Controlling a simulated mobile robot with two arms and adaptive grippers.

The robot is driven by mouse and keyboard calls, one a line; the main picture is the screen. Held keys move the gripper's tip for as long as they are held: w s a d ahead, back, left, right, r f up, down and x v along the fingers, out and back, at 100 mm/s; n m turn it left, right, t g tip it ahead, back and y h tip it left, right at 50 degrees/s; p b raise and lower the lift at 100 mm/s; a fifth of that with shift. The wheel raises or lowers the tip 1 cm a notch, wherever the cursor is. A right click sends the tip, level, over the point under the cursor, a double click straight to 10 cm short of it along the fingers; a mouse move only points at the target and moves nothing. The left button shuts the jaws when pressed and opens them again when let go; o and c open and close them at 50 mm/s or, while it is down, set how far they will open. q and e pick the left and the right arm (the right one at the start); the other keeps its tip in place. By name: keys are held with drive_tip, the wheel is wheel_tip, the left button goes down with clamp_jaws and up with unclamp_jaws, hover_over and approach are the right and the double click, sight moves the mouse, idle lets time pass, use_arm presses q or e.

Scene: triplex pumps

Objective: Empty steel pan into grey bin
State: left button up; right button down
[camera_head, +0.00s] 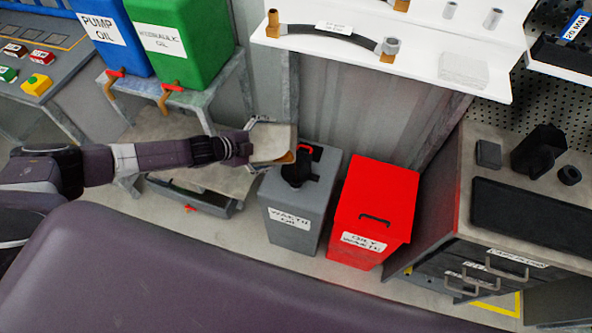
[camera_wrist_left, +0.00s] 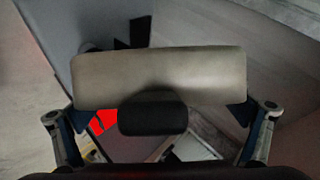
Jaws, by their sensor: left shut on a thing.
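My left gripper (camera_head: 244,146) is shut on the steel pan (camera_head: 272,141) and holds it in the air at the upper left of the grey waste-oil bin (camera_head: 292,214). The pan looks tilted, with a brownish patch at its lower edge near the bin's dark top opening. I cannot tell whether anything is flowing out. In the left wrist view the pan's pale wall (camera_wrist_left: 200,72) spans the space between the fingers and hides much of what lies beyond. My right gripper is in neither view.
A red oily-waste bin (camera_head: 372,205) stands right of the grey bin. Blue (camera_head: 104,35) and green (camera_head: 181,42) oil containers stand on a rack at the upper left. A white shelf (camera_head: 420,65) is above, and a drawer bench (camera_head: 470,200) is at the right.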

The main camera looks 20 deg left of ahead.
sight(280, 163)
use_arm(q)
drive_tip(key=shift+d+r, duration=0.1)
drive_tip(key=shift+r, duration=0.1)
idle(0.4)
drive_tip(key=shift+s+d+r+m, duration=0.15)
drive_tip(key=shift+s+d+m, duration=0.05)
drive_tip(key=shift+m, duration=0.1)
idle(0.3)
drive_tip(key=shift+s+d+r+m+t+y, duration=0.2)
drive_tip(key=shift+d+r+m+t+y, duration=0.1)
drive_tip(key=shift+t+y, duration=0.25)
idle(1.1)
drive_tip(key=shift+s+d+f+m+t+y+b, duration=0.4)
drive_tip(key=shift+d+y+b, duration=0.15)
drive_tip(key=shift+b, duration=1.15)
idle(0.5)
drive_tip(key=shift+s+d+r+m+t+y+b, duration=0.15)
drive_tip(key=shift+s+d+r+m+t+y, duration=0.1)
drive_tip(key=shift+d, duration=0.15)
drive_tip(key=shift+s+d+r+m+t+y+b, duration=0.15)
drive_tip(key=shift+s+d+m+y, duration=0.1)
drive_tip(key=shift+d, duration=0.15)
idle(2.0)
